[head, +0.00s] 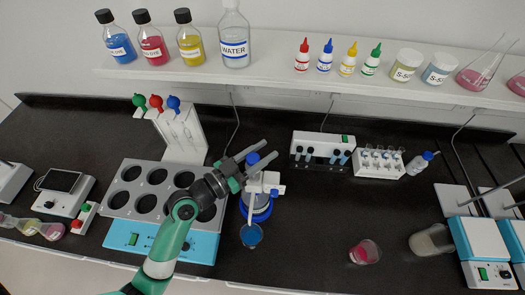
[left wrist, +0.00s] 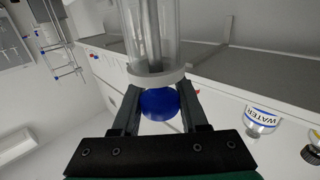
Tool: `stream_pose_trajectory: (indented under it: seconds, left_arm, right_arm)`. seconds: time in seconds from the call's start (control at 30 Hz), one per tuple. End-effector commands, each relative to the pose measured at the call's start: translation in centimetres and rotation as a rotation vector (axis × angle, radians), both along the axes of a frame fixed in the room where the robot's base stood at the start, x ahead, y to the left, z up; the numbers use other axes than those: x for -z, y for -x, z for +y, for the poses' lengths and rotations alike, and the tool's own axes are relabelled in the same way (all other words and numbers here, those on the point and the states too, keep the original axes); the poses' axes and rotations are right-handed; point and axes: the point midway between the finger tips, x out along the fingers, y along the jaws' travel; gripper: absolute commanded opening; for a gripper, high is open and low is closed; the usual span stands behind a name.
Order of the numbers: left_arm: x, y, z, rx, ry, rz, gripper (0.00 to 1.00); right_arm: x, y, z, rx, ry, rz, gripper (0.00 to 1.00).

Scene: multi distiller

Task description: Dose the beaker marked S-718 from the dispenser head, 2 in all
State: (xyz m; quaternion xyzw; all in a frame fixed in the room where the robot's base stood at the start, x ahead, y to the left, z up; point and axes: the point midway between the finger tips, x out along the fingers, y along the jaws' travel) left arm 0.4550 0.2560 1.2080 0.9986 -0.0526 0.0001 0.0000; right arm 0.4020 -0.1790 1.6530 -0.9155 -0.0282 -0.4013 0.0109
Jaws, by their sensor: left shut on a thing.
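The dispenser head (head: 265,184), white with a blue knob (head: 252,158), sits on a blue-based bottle (head: 258,212) at the middle of the bench. My left gripper (head: 255,157) is at its top, shut on the blue knob. In the left wrist view the knob (left wrist: 160,103) is between my fingers, against the collar of a clear cylinder (left wrist: 152,40). A small vessel with blue contents (head: 251,236) stands in front of the bottle, near the spout. No S-718 mark is readable on it. My right gripper is not in view.
A hole-block heater (head: 120,228) lies left of the dispenser, with a pipette stand (head: 182,135) behind. A beaker with pink liquid (head: 365,252) and one with pale contents (head: 432,241) stand to the right. A shelf (head: 270,75) runs above. The bench between dispenser and pink beaker is clear.

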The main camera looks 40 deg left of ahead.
Motion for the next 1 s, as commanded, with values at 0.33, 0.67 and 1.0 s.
stream_pose_trajectory:
  seconds: [0.33,0.67,1.0]
  left_arm:
    - [-1.6,0.0,0.0,-0.001,-0.003,-0.003,0.0]
    - [-2.1,0.0,0.0,0.0,0.0,-0.002,0.0]
    - [-2.0,0.0,0.0,0.0,0.0,-0.001,0.72]
  right_arm:
    - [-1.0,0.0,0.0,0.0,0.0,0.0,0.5]
    - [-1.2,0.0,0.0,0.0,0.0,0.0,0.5]
    - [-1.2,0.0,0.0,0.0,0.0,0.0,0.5]
